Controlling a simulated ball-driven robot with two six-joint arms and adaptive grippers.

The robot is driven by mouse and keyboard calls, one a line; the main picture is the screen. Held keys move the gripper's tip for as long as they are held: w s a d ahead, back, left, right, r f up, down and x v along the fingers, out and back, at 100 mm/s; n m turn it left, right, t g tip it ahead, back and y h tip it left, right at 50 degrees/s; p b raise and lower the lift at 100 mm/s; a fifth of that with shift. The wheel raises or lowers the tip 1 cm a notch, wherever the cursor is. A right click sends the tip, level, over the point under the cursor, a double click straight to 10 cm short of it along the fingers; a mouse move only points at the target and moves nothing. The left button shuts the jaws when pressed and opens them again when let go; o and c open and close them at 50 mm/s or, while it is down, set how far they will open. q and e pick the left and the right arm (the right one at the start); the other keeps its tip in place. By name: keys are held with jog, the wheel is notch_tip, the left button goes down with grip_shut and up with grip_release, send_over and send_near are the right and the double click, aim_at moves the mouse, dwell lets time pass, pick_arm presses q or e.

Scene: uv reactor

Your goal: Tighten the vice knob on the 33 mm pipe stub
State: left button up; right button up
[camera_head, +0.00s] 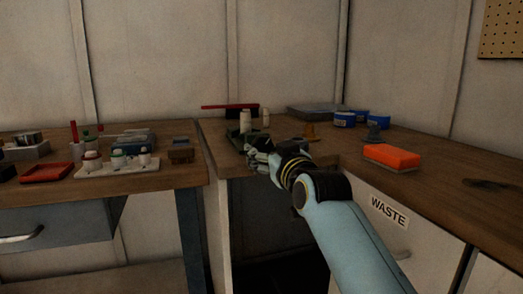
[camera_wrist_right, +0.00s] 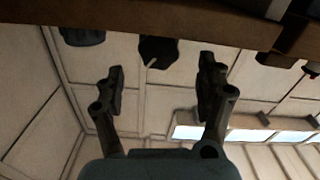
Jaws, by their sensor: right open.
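My right gripper (camera_head: 256,148) reaches the front edge of the right-hand bench, beside a dark green vice-like block (camera_head: 233,136). A pale upright cylinder (camera_head: 245,121), possibly the pipe stub, stands at that block. In the right wrist view my right gripper (camera_wrist_right: 162,82) has its two fingers wide apart with nothing held. A dark rounded knob (camera_wrist_right: 158,50) with a thin pale bar shows beyond the fingertips, roughly between them, apart from both. The vice's jaws and their grip on the pipe are hidden or too small to tell. My left gripper is not in view.
An orange-red block (camera_head: 392,157), blue tins (camera_head: 345,119), a grey flat case (camera_head: 315,111) and a brass-coloured piece (camera_head: 310,131) stand on the right bench. The left bench holds a red tray (camera_head: 47,172) and a white rack (camera_head: 118,164).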

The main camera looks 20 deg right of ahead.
aim_at(264, 146)
jog(key=w+b, duration=0.1)
jog(key=w, duration=0.4)
jog(key=shift+w+f, duration=0.1)
jog(key=shift+w, duration=0.65)
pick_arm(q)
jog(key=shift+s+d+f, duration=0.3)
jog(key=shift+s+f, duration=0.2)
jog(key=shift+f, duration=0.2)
pick_arm(e)
jog(key=shift+c, duration=0.4)
jog(key=c, duration=1.1)
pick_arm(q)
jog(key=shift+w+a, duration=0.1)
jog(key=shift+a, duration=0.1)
